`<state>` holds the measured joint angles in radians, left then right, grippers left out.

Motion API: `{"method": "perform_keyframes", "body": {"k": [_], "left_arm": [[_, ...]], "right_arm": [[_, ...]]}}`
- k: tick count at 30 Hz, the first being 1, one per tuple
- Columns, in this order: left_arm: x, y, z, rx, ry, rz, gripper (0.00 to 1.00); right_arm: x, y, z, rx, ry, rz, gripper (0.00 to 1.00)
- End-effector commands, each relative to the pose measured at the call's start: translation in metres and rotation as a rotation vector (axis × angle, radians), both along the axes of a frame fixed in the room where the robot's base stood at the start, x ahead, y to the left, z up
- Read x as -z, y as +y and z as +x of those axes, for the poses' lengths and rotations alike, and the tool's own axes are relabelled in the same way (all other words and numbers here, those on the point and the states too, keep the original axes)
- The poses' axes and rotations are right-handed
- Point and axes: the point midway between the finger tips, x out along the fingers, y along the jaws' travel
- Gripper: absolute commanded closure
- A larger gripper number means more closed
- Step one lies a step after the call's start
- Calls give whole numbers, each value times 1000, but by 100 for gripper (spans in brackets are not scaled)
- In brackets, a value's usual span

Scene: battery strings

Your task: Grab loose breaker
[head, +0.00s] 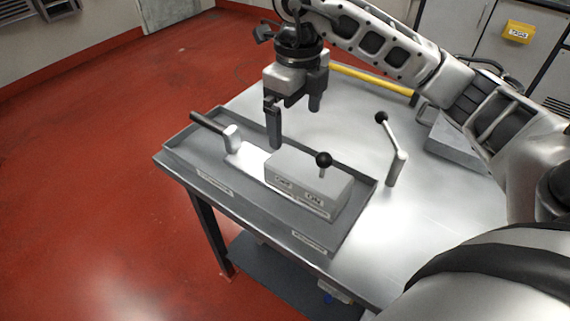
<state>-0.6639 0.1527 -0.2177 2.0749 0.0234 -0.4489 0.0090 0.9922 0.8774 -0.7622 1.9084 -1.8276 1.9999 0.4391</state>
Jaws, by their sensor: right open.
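A grey box-shaped unit with a black ball knob and small labels, which looks like the breaker (292,186), sits in the right half of a shallow grey tray (192,178). My right gripper (294,118) points down above the tray's far side, behind the box. Its fingers are apart, with nothing between them. The longer-looking finger reaches down near the box's far left corner; I cannot tell the exact gap. My left gripper is not in view.
A black-handled lever with a pale block (232,138) lies in the tray's left part. A ball-topped lever (394,160) stands on the metal table (385,235) right of the tray. A yellow bar (372,81) lies along the back, and a grey box (462,152) stands at right.

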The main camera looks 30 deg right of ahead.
Motion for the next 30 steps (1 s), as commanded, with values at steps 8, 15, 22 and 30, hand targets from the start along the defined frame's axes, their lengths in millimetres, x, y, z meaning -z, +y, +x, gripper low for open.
{"method": "perform_keyframes", "body": {"k": [8,15,22,30], "left_arm": [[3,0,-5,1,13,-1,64],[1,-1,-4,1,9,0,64],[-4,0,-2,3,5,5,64],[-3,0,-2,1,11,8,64]], "right_arm": [[61,1,-1,-3,9,3,2],[93,2,-1,-5,3,5,2],[112,2,1,-5,8,6,2],[147,3,4,-6,4,6,2]]}}
